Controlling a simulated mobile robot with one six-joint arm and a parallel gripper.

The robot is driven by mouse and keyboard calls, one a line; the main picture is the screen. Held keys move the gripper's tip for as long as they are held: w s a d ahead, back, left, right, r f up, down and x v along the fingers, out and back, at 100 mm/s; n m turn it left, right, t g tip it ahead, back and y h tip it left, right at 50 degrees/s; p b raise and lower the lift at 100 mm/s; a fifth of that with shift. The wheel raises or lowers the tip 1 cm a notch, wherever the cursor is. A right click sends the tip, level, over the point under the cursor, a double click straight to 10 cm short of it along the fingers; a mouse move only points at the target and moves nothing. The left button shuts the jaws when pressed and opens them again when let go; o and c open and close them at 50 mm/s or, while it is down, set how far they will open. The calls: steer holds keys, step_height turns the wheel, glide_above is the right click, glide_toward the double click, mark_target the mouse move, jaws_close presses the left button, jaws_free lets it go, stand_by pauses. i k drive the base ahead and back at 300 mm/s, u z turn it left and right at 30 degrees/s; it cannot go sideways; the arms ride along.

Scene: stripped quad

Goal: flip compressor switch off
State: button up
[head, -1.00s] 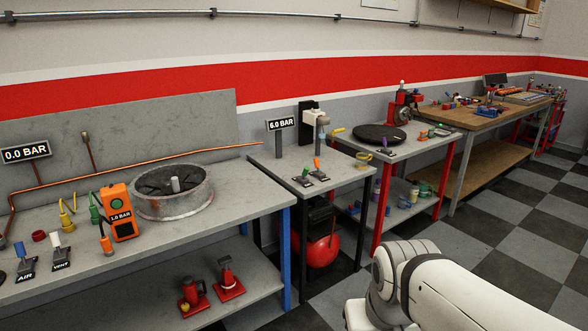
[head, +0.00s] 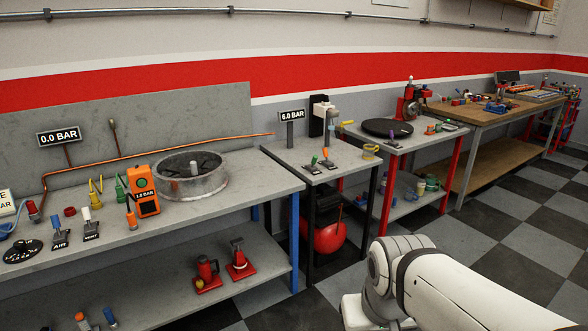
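Two small lever switches stand on the middle grey table. One has a green lever (head: 314,160) and the other an orange lever (head: 325,154). Their labels are too small to read, so I cannot tell which one is the compressor switch. A red compressor tank (head: 328,238) sits under this table. A sign reading 6.0 BAR (head: 292,115) stands behind the switches. My white arm is at the lower right, well in front of the table, and my gripper is out of view.
The left grey bench (head: 230,200) holds a round metal drum (head: 190,177), an orange gauge box (head: 142,190) and the AIR (head: 60,238) and VENT (head: 91,231) switches. A turntable (head: 387,128) and wooden workbench (head: 480,115) stand to the right. Checkered floor (head: 480,240) is clear at right.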

mark_target(315, 158)
steer(key=k, duration=0.6)
steer(key=z, duration=0.15)
steer(key=i, duration=0.95)
steer(key=u, duration=0.25)
steer(key=i, duration=2.3)
steer(key=z, duration=0.4)
